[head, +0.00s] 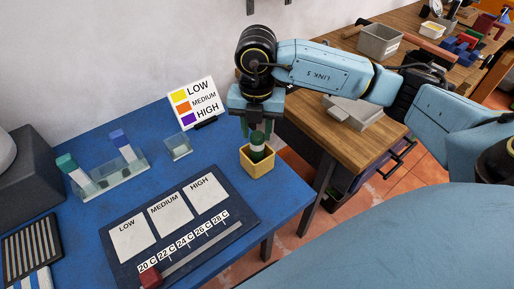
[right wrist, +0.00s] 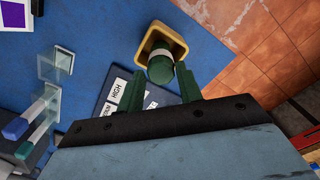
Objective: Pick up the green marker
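A dark green marker (head: 257,143) with a pale band stands in a small yellow cup (head: 258,163) near the right end of the blue table. In the right wrist view the marker (right wrist: 160,70) points toward the camera, its lower part hidden in the cup (right wrist: 177,38). My right gripper (head: 257,128) is open, pointing down above the cup, with its fingers apart on either side of the marker's top. In the right wrist view the gripper (right wrist: 157,82) also shows open; any contact with the marker cannot be told. My left gripper is not in view.
A clear rack (head: 112,177) holds a teal-capped (head: 67,163) and a blue-capped marker (head: 119,140). A clear box (head: 178,147), a label sign (head: 195,103) and a dark board (head: 180,230) lie near the cup. A wooden bench (head: 337,140) stands to the right.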

